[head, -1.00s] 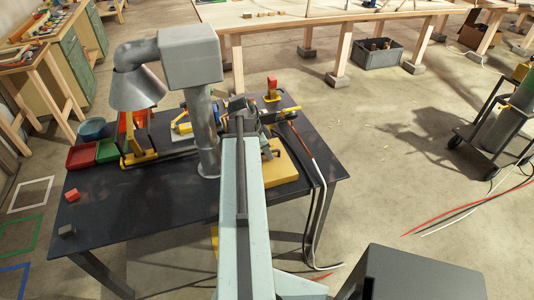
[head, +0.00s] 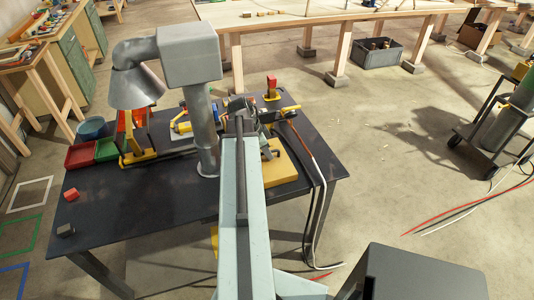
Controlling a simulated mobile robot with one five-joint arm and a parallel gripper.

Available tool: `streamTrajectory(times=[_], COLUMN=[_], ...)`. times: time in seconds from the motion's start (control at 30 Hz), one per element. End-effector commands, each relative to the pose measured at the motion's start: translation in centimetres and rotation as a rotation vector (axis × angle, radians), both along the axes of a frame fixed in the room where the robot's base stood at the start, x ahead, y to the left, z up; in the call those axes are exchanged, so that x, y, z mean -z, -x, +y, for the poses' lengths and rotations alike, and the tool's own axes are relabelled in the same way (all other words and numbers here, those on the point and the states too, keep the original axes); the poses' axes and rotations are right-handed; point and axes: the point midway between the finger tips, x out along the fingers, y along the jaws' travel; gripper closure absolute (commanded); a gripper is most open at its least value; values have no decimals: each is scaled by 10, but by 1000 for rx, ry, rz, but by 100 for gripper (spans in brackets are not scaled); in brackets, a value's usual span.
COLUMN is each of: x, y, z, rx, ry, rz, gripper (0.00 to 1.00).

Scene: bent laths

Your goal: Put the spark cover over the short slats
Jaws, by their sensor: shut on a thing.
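My arm reaches away from me over the dark table (head: 120,205). My gripper (head: 239,104) is at its far end, small and partly hidden by my own arm. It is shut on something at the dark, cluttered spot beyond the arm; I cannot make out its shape. I cannot pick out the spark cover for certain. Small pale wood pieces (head: 265,13) lie on the wooden bench at the back; I cannot tell whether they are the short slats. A yellow block (head: 281,167) sits on the dark table just right of my arm.
A grey fume hood (head: 136,88) on a thick post stands left of my arm. Red (head: 80,156) and green (head: 107,150) bins are at the table's left. Cables hang over its right edge. A gas-bottle trolley (head: 490,130) stands far right. The floor between is mostly clear.

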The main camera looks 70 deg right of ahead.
Motion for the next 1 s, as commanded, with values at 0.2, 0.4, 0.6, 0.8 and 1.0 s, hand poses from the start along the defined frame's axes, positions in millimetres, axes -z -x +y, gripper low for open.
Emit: streamTrajectory(times=[0.2,0.4,0.6,0.8,1.0], x=[2,2,3,3,3], y=[0,0,-1,-1,-2], z=[0,0,0,0,0], rx=[-1,-1,-1,-1,-2], ry=[0,0,1,1,1], rz=[1,1,0,0,1], gripper=[100,100,100,100,78])
